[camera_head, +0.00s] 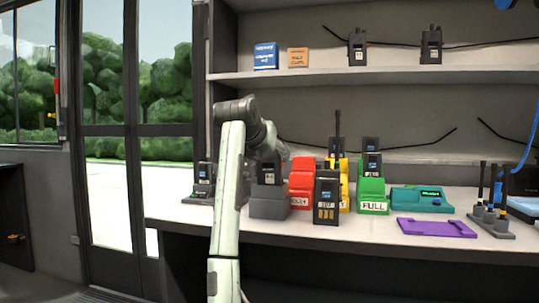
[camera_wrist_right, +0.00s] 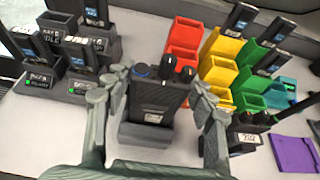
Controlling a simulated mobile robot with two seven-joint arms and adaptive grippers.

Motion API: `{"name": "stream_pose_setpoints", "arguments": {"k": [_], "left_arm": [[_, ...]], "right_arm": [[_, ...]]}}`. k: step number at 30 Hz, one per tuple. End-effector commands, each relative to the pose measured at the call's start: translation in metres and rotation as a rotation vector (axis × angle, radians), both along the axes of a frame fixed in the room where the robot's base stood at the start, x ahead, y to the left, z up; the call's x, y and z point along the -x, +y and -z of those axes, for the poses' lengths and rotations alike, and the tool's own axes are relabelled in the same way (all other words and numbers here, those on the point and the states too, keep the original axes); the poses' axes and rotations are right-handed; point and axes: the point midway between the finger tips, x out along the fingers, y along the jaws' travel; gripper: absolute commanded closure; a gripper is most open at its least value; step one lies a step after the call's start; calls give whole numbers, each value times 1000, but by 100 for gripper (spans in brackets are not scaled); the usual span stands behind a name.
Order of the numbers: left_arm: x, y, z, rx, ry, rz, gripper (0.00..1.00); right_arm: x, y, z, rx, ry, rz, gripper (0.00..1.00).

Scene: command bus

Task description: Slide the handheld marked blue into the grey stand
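The grey stand (camera_head: 269,207) sits on the counter left of the red bin, and a dark handheld (camera_head: 269,175) stands upright in it. In the right wrist view this handheld (camera_wrist_right: 160,92) shows a blue knob on top, and the grey stand (camera_wrist_right: 145,136) is around its lower part. My right gripper (camera_head: 272,152) is above and around the handheld. In the right wrist view its fingers (camera_wrist_right: 160,95) are spread, one on each side of the handheld, with narrow gaps visible. My left gripper is in neither view.
Red (camera_head: 301,185), yellow and green (camera_head: 373,195) bins stand close on the right. Another handheld (camera_head: 327,197) stands near the front edge. Dark chargers with handhelds (camera_head: 202,182) are at the left. A purple tray (camera_head: 436,228) and a teal device (camera_head: 421,199) lie further right.

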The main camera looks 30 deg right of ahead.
Motion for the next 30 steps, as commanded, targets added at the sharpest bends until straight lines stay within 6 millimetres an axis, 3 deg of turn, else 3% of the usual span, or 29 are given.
{"name": "stream_pose_setpoints", "arguments": {"k": [4, 14, 30], "left_arm": [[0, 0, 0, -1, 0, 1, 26], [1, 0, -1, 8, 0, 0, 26], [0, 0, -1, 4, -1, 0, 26]], "right_arm": [[0, 0, 0, -1, 1, 1, 26], [1, 2, 1, -2, 3, 0, 26], [59, 71, -37, -3, 0, -2, 26]]}}
